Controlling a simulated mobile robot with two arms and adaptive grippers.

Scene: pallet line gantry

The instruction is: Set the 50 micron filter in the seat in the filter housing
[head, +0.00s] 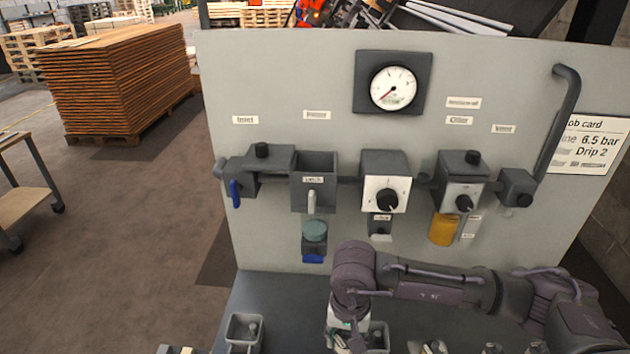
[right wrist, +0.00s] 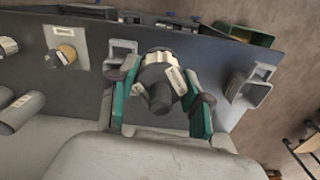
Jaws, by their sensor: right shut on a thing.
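The filter housing (head: 313,185) appears to be the grey open-topped box on the panel, left of the regulator. Its label is too small to read, and the seat inside is not clear. My right gripper (head: 345,338) is low over the bench, below and right of the housing. In the right wrist view its teal fingers (right wrist: 159,108) are shut on a dark round part with a pale label, which I take for the 50 micron filter (right wrist: 158,92). The label is not readable. In the head view the part is mostly hidden by the gripper. My left gripper is not in view.
A small grey tray (head: 244,332) stands on the bench (head: 285,300) left of the gripper. Another tray (head: 379,337) is just right of it. A bowl (head: 315,233) with a blue tap hangs under the housing. The regulator (head: 384,185) projects to its right.

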